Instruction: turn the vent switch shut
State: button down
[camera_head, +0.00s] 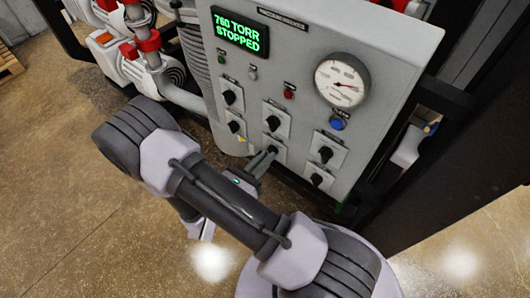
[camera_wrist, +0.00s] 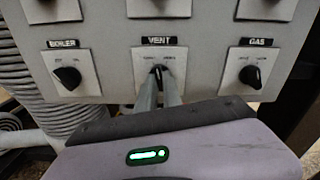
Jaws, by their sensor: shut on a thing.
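The vent switch (camera_wrist: 158,71) is a black knob on a white plate under a VENT label, between the boiler and gas switches. In the head view it is the bottom middle switch (camera_head: 276,149), partly hidden by my gripper. My gripper (camera_wrist: 159,82) is shut on the knob, with its two grey fingers reaching up to it from below. In the head view my gripper (camera_head: 268,155) meets the panel at this switch. The knob looks roughly upright, but the fingers hide part of it. The small position marks are too blurred to read.
The boiler switch (camera_wrist: 68,77) is left of the vent switch and the gas switch (camera_wrist: 250,76) is right. The panel (camera_head: 285,65) carries more switches above, a round gauge (camera_head: 342,83), a blue button (camera_head: 337,123) and a display (camera_head: 240,31) reading "760 TORR STOPPED".

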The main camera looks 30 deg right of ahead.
jog(key=shift+n+p, duration=0.8)
jog(key=shift+n, duration=0.8)
jog(key=c, duration=1.5)
grip_release()
jog(key=v, duration=1.7)
jog(key=shift+a+p, duration=0.2)
jog(key=shift+p, duration=0.2)
jog(key=shift+s, duration=0.1)
